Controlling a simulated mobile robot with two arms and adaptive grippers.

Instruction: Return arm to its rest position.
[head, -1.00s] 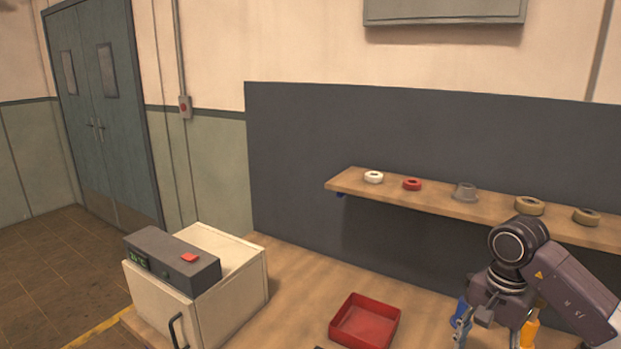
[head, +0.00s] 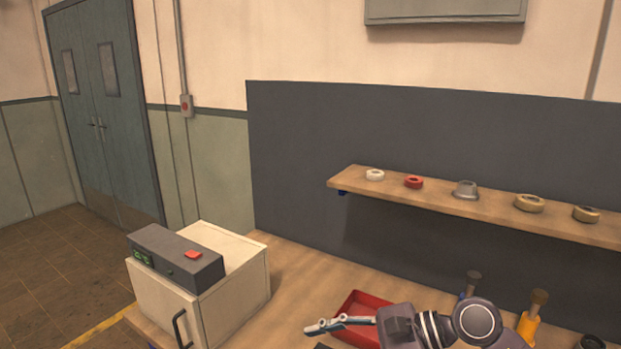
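My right arm is folded low, with a round joint at the bottom right. The arm and gripper hide part of the tray. My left gripper is not in view.
A wooden shelf (head: 400,193) with several rings and tape rolls runs along the grey panel. A white cabinet (head: 236,268) carries a grey control box (head: 175,259) with a red button. A yellow-handled tool (head: 531,322) stands right of my arm. The bench (head: 300,268) between cabinet and tray is clear.

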